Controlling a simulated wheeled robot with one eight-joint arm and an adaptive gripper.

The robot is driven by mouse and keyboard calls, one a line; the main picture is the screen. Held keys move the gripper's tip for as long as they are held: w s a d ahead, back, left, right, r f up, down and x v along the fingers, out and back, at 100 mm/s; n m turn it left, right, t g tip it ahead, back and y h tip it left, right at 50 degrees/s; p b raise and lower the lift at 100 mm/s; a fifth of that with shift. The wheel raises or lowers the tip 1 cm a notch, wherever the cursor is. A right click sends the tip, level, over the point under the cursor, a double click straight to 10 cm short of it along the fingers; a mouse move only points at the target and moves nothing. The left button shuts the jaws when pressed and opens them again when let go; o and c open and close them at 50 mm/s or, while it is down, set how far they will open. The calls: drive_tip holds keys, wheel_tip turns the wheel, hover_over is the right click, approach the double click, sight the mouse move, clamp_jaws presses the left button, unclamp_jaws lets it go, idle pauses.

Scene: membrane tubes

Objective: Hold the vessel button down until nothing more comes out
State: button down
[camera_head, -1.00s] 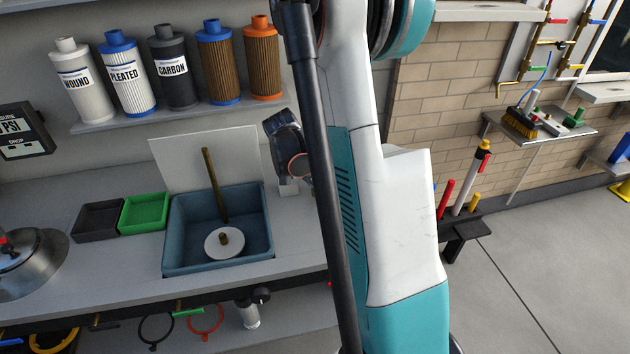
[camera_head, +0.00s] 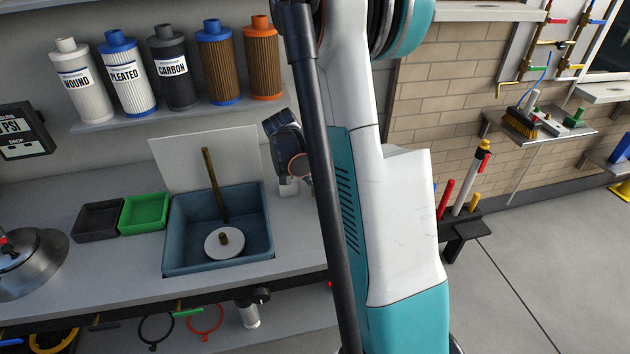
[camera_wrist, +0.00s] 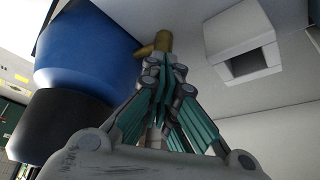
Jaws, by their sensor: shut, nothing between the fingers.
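In the wrist view my gripper (camera_wrist: 168,68) has its teal-sided fingers drawn together, with nothing held between them. A brass fitting (camera_wrist: 163,40) shows just beyond the fingertips; I cannot tell whether they touch it. A large blue and black cylinder (camera_wrist: 85,50), possibly the vessel, fills the left of the wrist view beside the fingers. I cannot make out the vessel button; the fingers may hide it. No liquid coming out shows in either view. In the head view my arm blocks the middle, and my fingertips do not show.
A grey box with a square opening (camera_wrist: 240,45) is right of my fingers in the wrist view. In the head view, a blue basin (camera_head: 180,258) holds a brass pipe and white disc. Green (camera_head: 145,212) and black (camera_head: 98,220) trays sit left of it. Filter cartridges (camera_head: 180,68) line the shelf.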

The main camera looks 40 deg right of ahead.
drive_tip(key=shift+r, duration=0.1)
drive_tip(key=p+v, duration=0.4)
drive_tip(key=v, duration=0.3)
idle(0.9)
idle(0.4)
